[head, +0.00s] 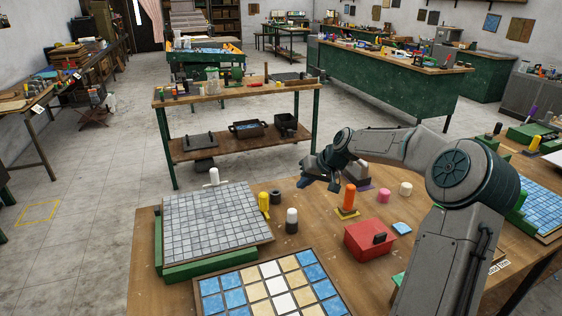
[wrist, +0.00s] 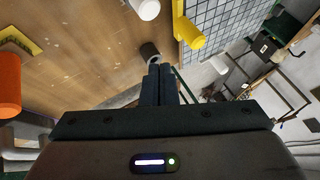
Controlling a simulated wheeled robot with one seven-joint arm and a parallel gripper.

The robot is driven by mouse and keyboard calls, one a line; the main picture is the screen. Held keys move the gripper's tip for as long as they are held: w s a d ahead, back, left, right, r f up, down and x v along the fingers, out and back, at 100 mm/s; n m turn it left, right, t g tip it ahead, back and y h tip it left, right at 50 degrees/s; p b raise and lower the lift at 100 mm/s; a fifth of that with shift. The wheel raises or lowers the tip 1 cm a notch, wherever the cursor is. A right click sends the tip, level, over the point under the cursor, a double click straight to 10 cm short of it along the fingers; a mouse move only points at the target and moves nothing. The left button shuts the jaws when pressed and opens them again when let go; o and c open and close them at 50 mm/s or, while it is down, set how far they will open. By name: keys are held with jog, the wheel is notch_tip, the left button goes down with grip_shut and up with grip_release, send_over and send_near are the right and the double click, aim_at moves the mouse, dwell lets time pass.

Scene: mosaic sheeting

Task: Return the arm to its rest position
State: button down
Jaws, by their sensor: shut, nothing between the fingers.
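My arm (head: 395,146) reaches from the right side of the head view over the wooden table and bends down to my gripper (head: 305,183). The gripper is above the far edge of the table, left of the orange cylinder. In the wrist view my gripper (wrist: 160,72) shows as two dark fingers pressed together with nothing between them. A small dark cylinder (wrist: 149,50) shows just beyond the fingertips. The fingertips look small and partly blend with dark parts in the head view.
On the table (head: 323,243) stand an orange cylinder (head: 349,198), a yellow bottle-like piece (head: 264,204), a white-and-dark cylinder (head: 292,220) and a red box (head: 371,240). A grey tile sheet (head: 215,222) lies left; a coloured tile panel (head: 272,290) is in front. A workbench (head: 235,92) stands behind.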

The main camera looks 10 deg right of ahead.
jog(key=s+a+r+n+g+h, duration=0.2)
jog(key=s+a+g+h, duration=0.15)
jog(key=s+a, duration=0.7)
jog(key=s+d+r+m+t+h, duration=0.1)
jog(key=s+r, duration=0.2)
jog(key=s, duration=2.4)
jog(key=shift+s+m+h, duration=0.2)
jog(key=shift+m+h, duration=0.15)
jog(key=shift+m, duration=0.05)
